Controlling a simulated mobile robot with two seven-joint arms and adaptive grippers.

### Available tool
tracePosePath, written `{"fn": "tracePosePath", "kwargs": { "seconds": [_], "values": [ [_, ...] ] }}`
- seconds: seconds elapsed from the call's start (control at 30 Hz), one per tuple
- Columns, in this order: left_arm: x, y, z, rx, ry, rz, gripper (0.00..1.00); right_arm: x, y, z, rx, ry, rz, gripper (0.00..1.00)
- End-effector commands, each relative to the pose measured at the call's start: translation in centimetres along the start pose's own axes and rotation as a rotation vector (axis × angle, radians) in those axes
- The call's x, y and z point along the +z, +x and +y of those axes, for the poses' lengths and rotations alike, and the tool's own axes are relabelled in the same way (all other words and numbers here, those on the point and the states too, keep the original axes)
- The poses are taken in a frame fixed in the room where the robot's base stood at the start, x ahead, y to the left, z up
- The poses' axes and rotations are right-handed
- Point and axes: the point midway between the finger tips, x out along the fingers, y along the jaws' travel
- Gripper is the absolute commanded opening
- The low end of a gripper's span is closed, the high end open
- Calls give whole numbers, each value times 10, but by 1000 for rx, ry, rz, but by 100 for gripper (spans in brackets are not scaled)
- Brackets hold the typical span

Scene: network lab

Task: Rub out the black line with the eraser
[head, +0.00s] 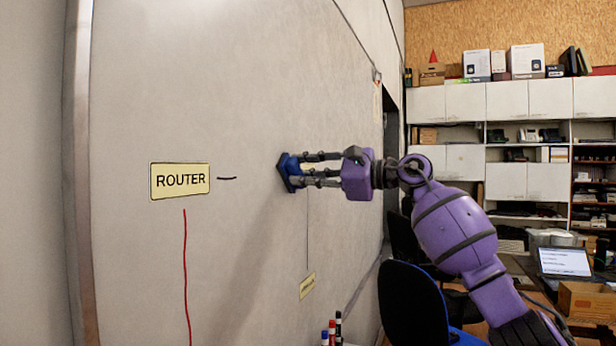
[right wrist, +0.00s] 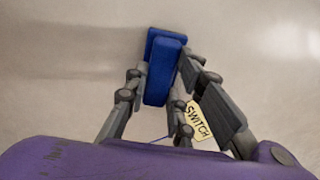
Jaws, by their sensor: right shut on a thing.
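The whiteboard (head: 250,90) fills the left and middle of the head view. A short black line (head: 227,179) runs on it just right of the yellow ROUTER label (head: 180,181). My right gripper (head: 303,170) is shut on the blue eraser (head: 287,172), to the right of the black line. The eraser is at the board's surface; I cannot tell whether it touches. My left gripper is not in view.
A red line (head: 185,270) runs down below ROUTER. A yellow SWITCH label (right wrist: 197,122) is partly behind a finger in the wrist view. Another yellow label (head: 307,285) is lower on the board. Markers (head: 332,328) stand at the bottom; a dark chair (head: 412,305) is right of them.

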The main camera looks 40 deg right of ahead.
Motion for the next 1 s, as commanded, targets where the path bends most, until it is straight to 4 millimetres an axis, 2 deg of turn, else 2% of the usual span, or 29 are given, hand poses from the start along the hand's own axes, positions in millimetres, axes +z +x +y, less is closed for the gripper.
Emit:
{"fn": "tracePosePath", "kwargs": {
  "seconds": [0.03,0.4,0.7,1.0],
  "values": [
    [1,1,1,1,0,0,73,1,1,6,5,-2,3,2],
    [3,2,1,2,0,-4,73,15,0,17,2,-1,1,2],
    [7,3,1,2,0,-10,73,33,1,35,3,-2,1,2],
    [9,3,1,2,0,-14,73,42,0,43,1,-1,1,2]
  ]
}}
